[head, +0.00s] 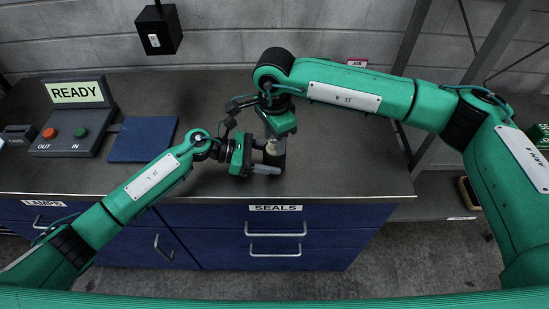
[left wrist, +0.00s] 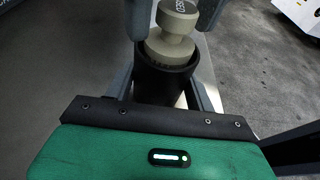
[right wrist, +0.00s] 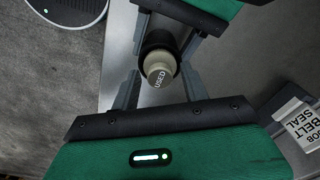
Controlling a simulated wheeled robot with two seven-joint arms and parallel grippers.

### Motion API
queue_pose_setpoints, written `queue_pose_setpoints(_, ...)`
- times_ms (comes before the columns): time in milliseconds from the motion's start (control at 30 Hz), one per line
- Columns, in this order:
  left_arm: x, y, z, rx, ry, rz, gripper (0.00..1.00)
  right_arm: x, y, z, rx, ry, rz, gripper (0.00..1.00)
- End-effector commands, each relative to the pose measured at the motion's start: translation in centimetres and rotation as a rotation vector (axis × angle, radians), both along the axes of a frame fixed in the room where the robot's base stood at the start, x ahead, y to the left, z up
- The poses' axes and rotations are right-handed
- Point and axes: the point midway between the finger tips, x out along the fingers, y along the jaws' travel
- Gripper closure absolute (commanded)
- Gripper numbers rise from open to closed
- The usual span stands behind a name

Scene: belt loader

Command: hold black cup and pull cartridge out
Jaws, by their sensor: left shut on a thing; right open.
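The black cup (left wrist: 165,82) is between the fingers of my left gripper (head: 268,168), which is shut on it near the bench's front edge. It also shows in the right wrist view (right wrist: 158,38). A beige cartridge (left wrist: 171,42) with a narrow neck and a knob marked USED sits in the cup and sticks out of its mouth. Its top faces the right wrist camera (right wrist: 160,72). My right gripper (right wrist: 160,88) is open, with one finger on each side of the cartridge and gaps visible. In the head view the grippers partly hide cup and cartridge.
A control box (head: 78,130) with a READY screen and orange OUT and green IN buttons stands at the left. Beside it lies a blue mat (head: 143,139). A black box (head: 158,30) hangs above. The bench right of the grippers is clear.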

Motion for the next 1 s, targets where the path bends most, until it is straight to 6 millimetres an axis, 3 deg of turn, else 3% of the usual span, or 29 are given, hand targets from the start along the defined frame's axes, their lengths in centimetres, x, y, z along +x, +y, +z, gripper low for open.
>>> queue_pose_setpoints(67, 0.0, 0.0, 0.0, 0.001, 0.000, 0.000, 0.58, 0.0, 0.0, 0.0, 0.000, 0.000, 0.000, 0.58)
queue_pose_setpoints(200, 0.0, 0.0, -0.1, 0.001, 0.000, 0.000, 0.58, 0.0, 0.0, 0.0, 0.000, 0.000, 0.000, 0.86)
queue_pose_setpoints(300, 0.0, 0.0, 0.0, 0.001, 0.000, 0.000, 0.58, 0.0, 0.0, 0.0, 0.000, 0.000, 0.000, 1.00)
queue_pose_setpoints(1000, 0.0, 0.0, -0.1, 0.001, 0.000, 0.000, 0.58, 0.0, 0.0, 1.0, 0.001, -0.001, 0.000, 1.00)
